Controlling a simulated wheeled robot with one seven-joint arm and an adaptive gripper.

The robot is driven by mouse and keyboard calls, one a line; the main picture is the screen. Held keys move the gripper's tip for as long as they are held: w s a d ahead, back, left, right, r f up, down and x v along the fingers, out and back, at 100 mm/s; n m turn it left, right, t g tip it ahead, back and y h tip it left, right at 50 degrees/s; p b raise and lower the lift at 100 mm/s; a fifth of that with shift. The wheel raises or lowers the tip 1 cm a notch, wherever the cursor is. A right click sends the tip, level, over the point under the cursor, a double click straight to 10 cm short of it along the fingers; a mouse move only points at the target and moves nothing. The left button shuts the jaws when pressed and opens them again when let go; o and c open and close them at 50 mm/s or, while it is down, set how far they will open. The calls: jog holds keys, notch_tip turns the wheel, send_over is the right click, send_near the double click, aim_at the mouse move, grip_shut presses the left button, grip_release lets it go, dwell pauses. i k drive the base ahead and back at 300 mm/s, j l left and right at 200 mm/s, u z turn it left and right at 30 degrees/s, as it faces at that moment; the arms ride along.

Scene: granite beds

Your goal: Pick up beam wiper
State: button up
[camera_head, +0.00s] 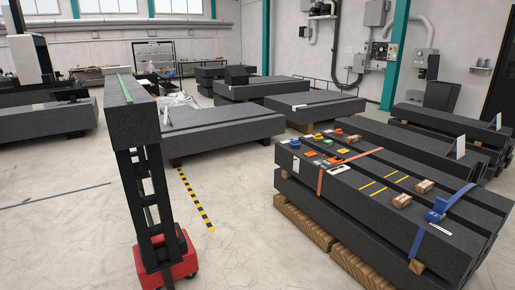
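I cannot tell for sure which thing is the beam wiper. Small coloured items lie on the strapped granite beam stack (345,205) at the right: a green piece (318,137), an orange piece (311,154), a yellow-orange piece (328,142) and a red-orange piece (334,161). They are too small to make out in detail. A blue block (437,211) sits near the stack's front right end, by a blue strap. A long green strip (126,88) lies along the top of a raised granite beam at the left. My gripper is not in view.
The raised beam (142,122) rests on a black stand with a red base (178,262), close in front. More granite beams (220,127) lie behind and at the right (455,125). Yellow-black tape (195,200) marks the floor. Open floor (240,225) lies between stand and stack.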

aim_at(328, 143)
jog(key=i, duration=2.3)
jog(key=i+z, duration=0.1)
jog(key=i, duration=0.35)
jog(key=i+j+z, duration=0.15)
jog(key=i, duration=0.3)
jog(key=i+j+z, duration=0.1)
jog(key=i, duration=0.4)
jog(key=i+j+z, duration=0.1)
jog(key=i, duration=0.35)
jog(key=i+j+z, duration=0.15)
jog(key=i, duration=0.25)
jog(key=i+j+z, duration=1)
jog(key=j, duration=0.2)
jog(key=i, duration=0.05)
